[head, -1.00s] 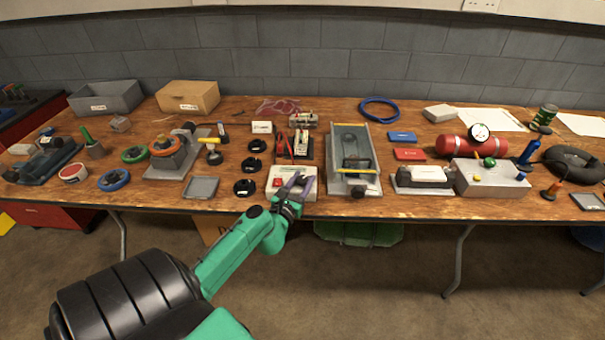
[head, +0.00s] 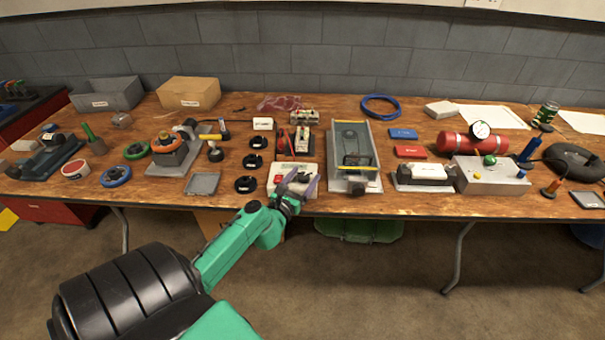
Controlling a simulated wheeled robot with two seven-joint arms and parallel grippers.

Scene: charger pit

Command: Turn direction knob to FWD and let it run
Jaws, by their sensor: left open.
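A small white control box (head: 277,187) with a red button sits at the front edge of the bench, left of a grey conveyor-like unit (head: 342,138). My left gripper (head: 302,180) reaches in from the front, over the right part of the box. Its purple fingers are apart, pointing away from me and to the right. The direction knob cannot be made out; the gripper covers that part of the box. I cannot tell whether the fingers touch anything. My right gripper is not in view.
Black round parts (head: 245,185) and a grey tray (head: 202,183) lie left of the box. A breadboard-like device with red leads (head: 283,140) stands behind it. A grey box with coloured buttons (head: 490,178) is at the right.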

